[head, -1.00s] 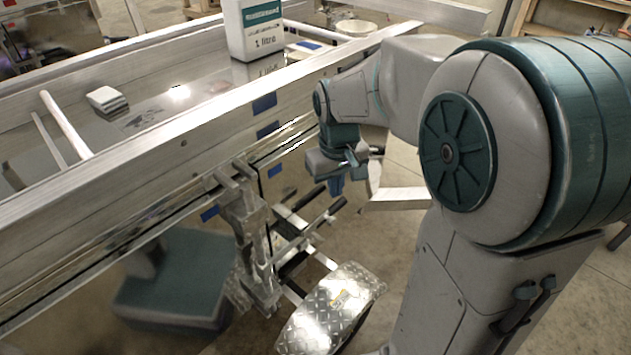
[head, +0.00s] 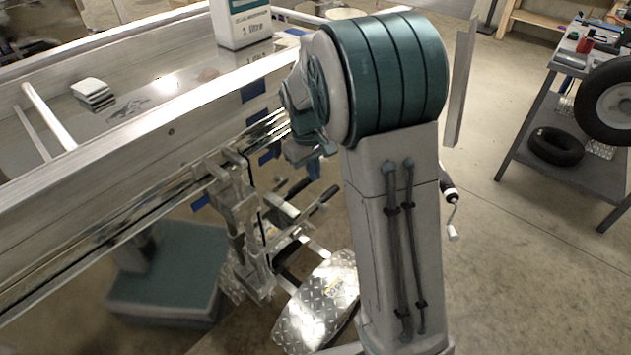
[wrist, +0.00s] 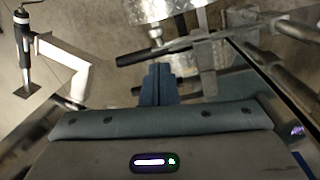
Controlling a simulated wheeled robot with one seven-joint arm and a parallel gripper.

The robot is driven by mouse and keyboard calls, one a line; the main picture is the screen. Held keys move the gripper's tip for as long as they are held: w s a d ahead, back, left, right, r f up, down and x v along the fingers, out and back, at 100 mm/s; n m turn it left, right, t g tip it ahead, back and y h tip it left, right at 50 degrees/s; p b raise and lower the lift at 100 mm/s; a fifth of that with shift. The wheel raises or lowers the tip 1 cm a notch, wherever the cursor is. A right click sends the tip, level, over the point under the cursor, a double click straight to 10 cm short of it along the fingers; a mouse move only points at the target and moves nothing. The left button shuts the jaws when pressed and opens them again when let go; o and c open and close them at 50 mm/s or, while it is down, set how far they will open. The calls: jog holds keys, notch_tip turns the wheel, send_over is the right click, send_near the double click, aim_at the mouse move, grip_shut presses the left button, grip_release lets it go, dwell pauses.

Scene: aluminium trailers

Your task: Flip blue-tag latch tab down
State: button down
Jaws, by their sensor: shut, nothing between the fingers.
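My gripper (head: 314,171) is beside the trailer's side wall, above black-handled latch levers (head: 326,194), partly hidden behind my arm. In the wrist view its two blue-grey fingers (wrist: 158,72) are together with nothing between them. A black lever grip (wrist: 138,58) lies just beyond the fingertips; I cannot tell whether they touch.
The aluminium trailer wall (head: 150,130) runs along the left. A checker-plate fender (head: 318,305) sits below the latches. A grey workbench (head: 560,160) with tyres is at right, with open floor before it.

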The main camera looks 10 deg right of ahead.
aim_at(319, 205)
jog(key=f, duration=0.6)
jog(key=d+f, duration=0.1)
jog(key=f, duration=0.2)
jog(key=shift+w, duration=0.1)
